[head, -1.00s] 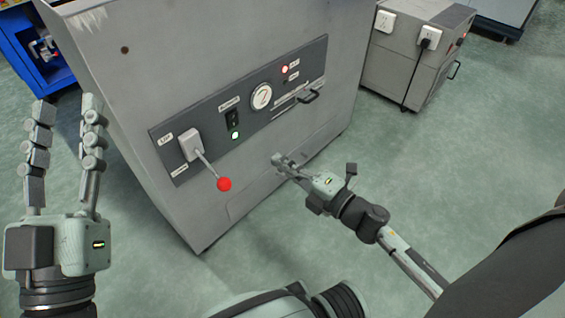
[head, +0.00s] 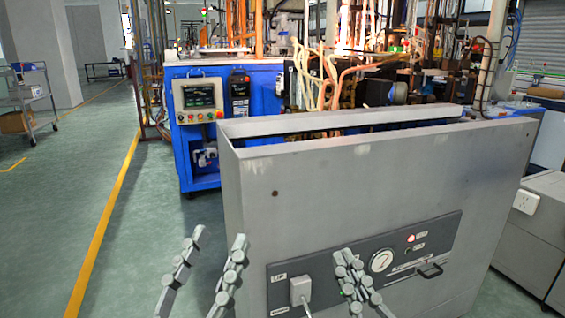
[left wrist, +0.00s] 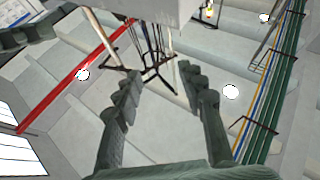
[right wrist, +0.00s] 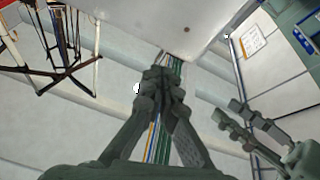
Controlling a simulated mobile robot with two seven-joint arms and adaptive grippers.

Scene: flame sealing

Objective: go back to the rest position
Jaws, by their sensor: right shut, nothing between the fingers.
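My left gripper (head: 218,234) points upward in front of the lower left of the grey cabinet, its two fingers apart with nothing between them. In the left wrist view the gripper (left wrist: 161,78) is open and empty too. My right gripper (head: 344,256) points upward in front of the cabinet's control panel, fingers together, holding nothing. In the right wrist view its fingertips (right wrist: 163,78) meet, and my left gripper's fingers (right wrist: 240,116) show to the right. The palms of both grippers are cut off by the lower edge of the head view.
The grey cabinet (head: 380,180) stands close ahead, with a panel bearing a white switch box (head: 300,290), a gauge (head: 382,261) and a black handle (head: 430,271). A blue machine (head: 190,155) stands behind it. Free floor with a yellow line (head: 105,225) lies left.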

